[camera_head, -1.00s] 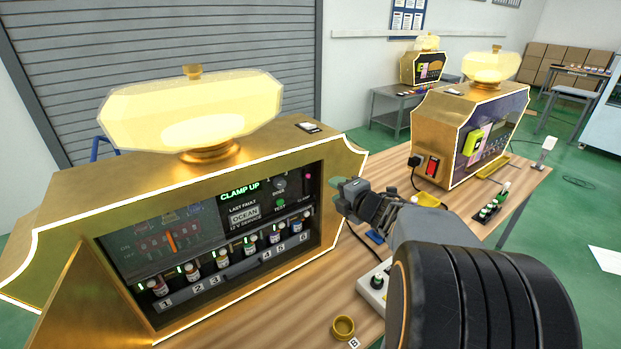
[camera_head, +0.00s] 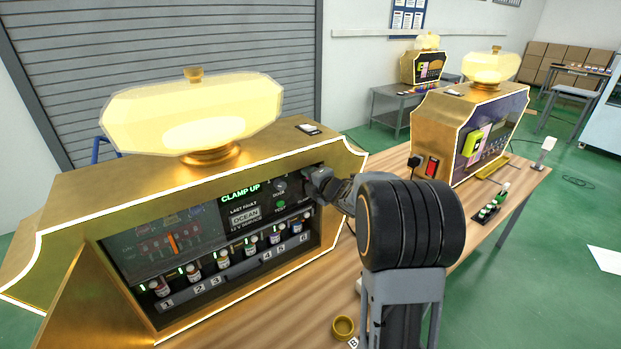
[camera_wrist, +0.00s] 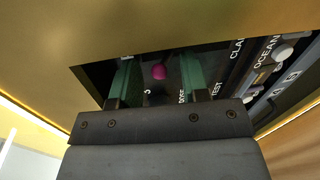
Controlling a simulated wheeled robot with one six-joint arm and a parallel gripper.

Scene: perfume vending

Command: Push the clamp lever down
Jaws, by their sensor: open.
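The gold perfume machine (camera_head: 75,195) has an open front with a dark panel whose screen reads CLAMP UP (camera_head: 241,191). My gripper (camera_head: 318,178) is at the upper right corner of this opening. In the wrist view its two green fingers are apart, with my gripper (camera_wrist: 156,84) reaching into the opening. A round magenta knob (camera_wrist: 159,71) shows between the fingers, beyond them. It may be the end of the clamp lever; I cannot tell whether the fingers touch it. In the head view my gripper hides that spot.
Several small bottles (camera_head: 222,257) stand in a numbered row low in the opening. The opening's gold upper edge (camera_wrist: 130,30) is close above my fingers. A brass cup (camera_head: 343,327) stands on the wooden table (camera_head: 290,322). A second gold machine (camera_head: 440,125) stands behind at the right.

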